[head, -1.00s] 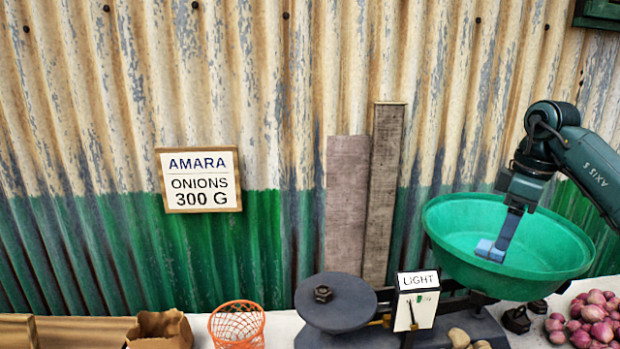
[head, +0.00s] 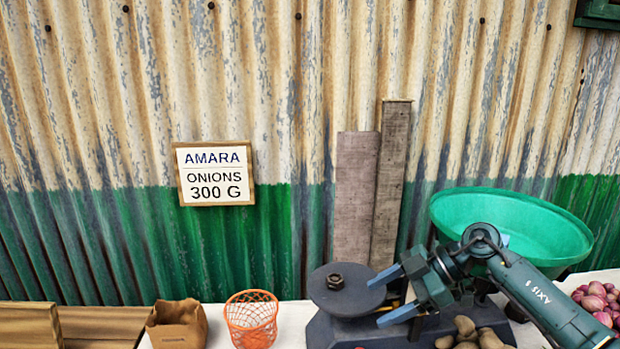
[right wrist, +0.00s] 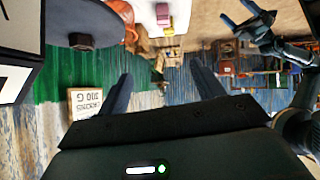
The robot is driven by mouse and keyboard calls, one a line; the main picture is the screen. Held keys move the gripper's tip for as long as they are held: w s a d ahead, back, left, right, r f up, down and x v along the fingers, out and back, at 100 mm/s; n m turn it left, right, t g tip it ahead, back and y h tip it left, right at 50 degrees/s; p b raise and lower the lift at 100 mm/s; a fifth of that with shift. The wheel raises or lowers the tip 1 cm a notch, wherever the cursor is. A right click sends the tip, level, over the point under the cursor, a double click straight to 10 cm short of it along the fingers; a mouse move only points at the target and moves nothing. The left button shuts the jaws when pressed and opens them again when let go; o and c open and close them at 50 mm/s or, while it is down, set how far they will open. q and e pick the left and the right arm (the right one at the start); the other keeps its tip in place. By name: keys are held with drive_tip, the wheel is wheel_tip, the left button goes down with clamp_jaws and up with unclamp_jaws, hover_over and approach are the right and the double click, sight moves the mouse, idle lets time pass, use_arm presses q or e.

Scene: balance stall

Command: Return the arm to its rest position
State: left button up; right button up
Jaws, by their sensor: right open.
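My right arm reaches in from the lower right in the head view. Its gripper (head: 391,296) is open and empty, with the two fingers spread and pointing left. It is in front of the balance scale, just right of the dark round plate (head: 346,288), and covers the scale's middle. The right wrist view shows the spread fingers (right wrist: 163,92) with nothing between them. My left gripper (right wrist: 240,18) shows small at the upper right of that view, its fingers apart and empty. It is outside the head view.
The green pan (head: 510,215) stands behind my right forearm; a pale patch inside is unclear. Potatoes (head: 466,328) lie below the gripper, red onions (head: 597,300) at right. An orange basket (head: 251,318) and paper bag (head: 176,322) stand left. The sign (head: 214,173) hangs on the wall.

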drive_tip(key=s+a+f+m+t+y, duration=0.2)
drive_tip(key=s+a+f+t+y, duration=0.25)
drive_tip(key=s+t+y, duration=0.2)
drive_tip(key=s+d+f+m+t+h, duration=0.1)
drive_tip(key=s+d+f+m+h, duration=0.5)
drive_tip(key=s+f, duration=0.45)
drive_tip(key=s+d+f+m+t+h, duration=0.1)
drive_tip(key=s+d+f+m+h, duration=0.2)
drive_tip(key=s+d+f+h, duration=0.7)
drive_tip(key=w+a+m+t+y, duration=0.1)
drive_tip(key=a+m, duration=0.4)
drive_tip(key=a, duration=0.6)
drive_tip(key=shift+w+r+y, duration=0.4)
drive_tip(key=shift+w+y, duration=0.15)
drive_tip(key=shift+y, duration=0.1)
